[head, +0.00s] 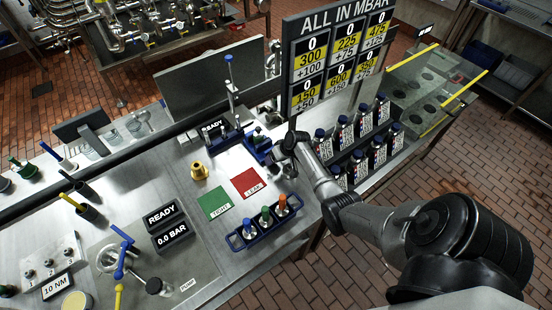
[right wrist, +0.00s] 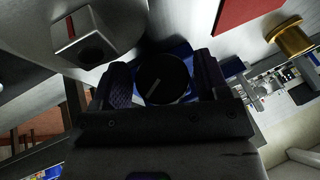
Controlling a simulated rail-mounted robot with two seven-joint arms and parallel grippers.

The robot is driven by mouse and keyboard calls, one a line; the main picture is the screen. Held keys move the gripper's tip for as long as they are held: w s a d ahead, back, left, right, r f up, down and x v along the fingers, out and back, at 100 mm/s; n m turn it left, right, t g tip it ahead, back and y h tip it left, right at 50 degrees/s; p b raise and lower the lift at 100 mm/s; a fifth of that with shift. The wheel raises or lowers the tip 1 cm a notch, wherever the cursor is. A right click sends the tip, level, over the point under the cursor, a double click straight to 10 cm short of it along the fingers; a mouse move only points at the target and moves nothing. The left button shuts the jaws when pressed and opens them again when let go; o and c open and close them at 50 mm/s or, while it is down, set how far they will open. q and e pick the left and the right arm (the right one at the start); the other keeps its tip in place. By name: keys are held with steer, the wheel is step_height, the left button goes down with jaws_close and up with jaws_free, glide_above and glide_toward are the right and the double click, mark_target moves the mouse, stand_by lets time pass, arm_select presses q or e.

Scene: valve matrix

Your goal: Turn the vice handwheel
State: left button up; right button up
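My right gripper (head: 288,142) is at the right end of the vice in the head view. In the right wrist view, the fingers of my right gripper (right wrist: 165,85) stand apart on both sides of the handwheel, with narrow gaps showing. The gripper hides the handwheel in the head view. My left gripper is not in view.
A rack of dark bottles (head: 345,145) stands right of the vice, close to my right arm. A blue tray with colored-top bottles (head: 264,222) is in front. A brass part (head: 199,171), green card (head: 214,203) and red card (head: 251,183) lie left of my arm.

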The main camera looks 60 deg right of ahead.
steer(key=shift+o, duration=0.9)
steer(key=shift+s+r, duration=0.2)
steer(key=shift+r, duration=0.35)
steer(key=p+v, duration=0.1)
steer(key=v, duration=1.1)
steer(key=shift+s+r, duration=0.25)
steer(key=shift+r, duration=0.05)
